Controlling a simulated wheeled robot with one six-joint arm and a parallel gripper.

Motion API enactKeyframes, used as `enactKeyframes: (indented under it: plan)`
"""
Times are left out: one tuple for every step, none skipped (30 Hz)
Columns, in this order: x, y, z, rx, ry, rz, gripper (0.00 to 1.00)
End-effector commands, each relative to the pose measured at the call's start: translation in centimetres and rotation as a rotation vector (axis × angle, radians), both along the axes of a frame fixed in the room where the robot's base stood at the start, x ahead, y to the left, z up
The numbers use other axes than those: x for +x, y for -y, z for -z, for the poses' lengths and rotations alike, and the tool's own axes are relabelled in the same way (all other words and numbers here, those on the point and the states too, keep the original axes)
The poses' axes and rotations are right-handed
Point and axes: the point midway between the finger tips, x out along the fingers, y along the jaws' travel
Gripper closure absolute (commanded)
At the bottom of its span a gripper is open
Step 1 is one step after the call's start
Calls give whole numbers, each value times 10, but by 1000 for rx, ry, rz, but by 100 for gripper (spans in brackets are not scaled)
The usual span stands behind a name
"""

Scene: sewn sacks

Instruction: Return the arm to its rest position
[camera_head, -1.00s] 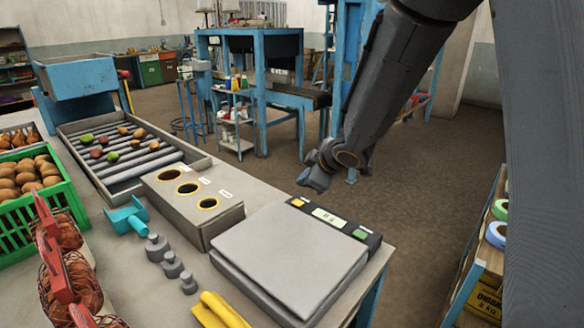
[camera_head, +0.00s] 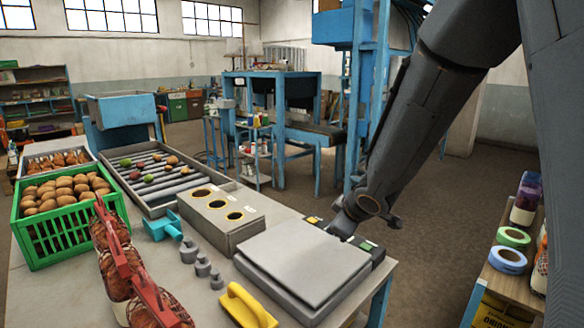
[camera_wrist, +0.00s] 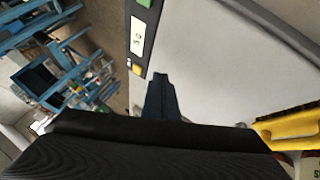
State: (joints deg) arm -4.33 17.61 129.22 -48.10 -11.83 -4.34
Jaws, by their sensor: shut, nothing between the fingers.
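My arm comes down from the upper right in the head view. My gripper (camera_head: 341,228) is at its lower end, shut and empty, by the back edge of the flat grey scale (camera_head: 303,264). In the wrist view my gripper (camera_wrist: 160,98) shows as a dark closed pair of fingers, with the scale's pale plate (camera_wrist: 225,75) beyond and to the right. Its display strip (camera_wrist: 139,40) lies to the left of the fingers. I cannot tell how high the fingers are above the scale.
A shelf with tape rolls (camera_head: 508,260) stands right. Floor between is clear.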

Motion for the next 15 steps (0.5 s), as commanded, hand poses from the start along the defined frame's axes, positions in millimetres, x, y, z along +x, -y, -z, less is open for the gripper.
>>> enactKeyframes:
  plan:
    - [-5,8,1,4,-16,41,100]
    - [-9,13,2,6,-28,70,100]
    - [-16,20,5,10,-46,107,100]
    - [-21,25,6,13,-61,138,100]
    - [-26,30,7,16,-76,170,100]
    - [-34,38,10,22,-99,215,100]
    - [-41,43,12,27,-118,250,100]
    - [-48,49,14,31,-136,286,100]
    - [-60,56,17,38,-165,338,100]
    - [-69,61,19,45,-188,380,100]
    - [-79,66,22,54,-214,421,100]
    - [-95,73,26,65,-253,480,100]
    - [-108,78,29,75,-284,529,100]
    - [-123,82,32,89,-319,582,100]
    - [-143,87,37,108,-367,653,100]
